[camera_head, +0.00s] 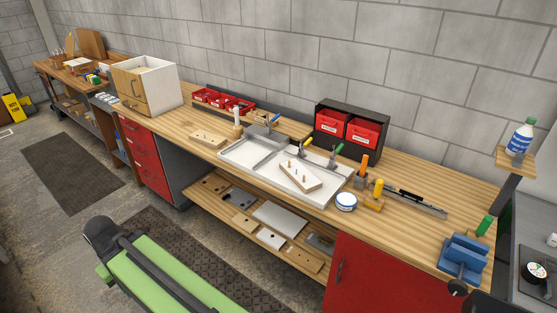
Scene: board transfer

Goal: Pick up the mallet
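No single thing is plainly a mallet at this size. One candidate is a wooden block with an upright yellow handle (378,187), standing on the workbench (420,235) right of the white tray. Another is a grey block with an upright orange handle (364,162), just behind and left of it. A pale upright cylinder on a wooden base (237,117) stands behind the tray's left end. My green and black arm shows at the lower left, away from the bench top. My gripper cannot be made out, and nothing is seen held.
The white tray (237,156) holds a pegged wooden board (301,175). A round white tin (346,202) stands close by the yellow handle. A long metal tool (415,202) lies to the right. A blue vise (462,257) sits at the right end. Red bins (362,132) stand behind.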

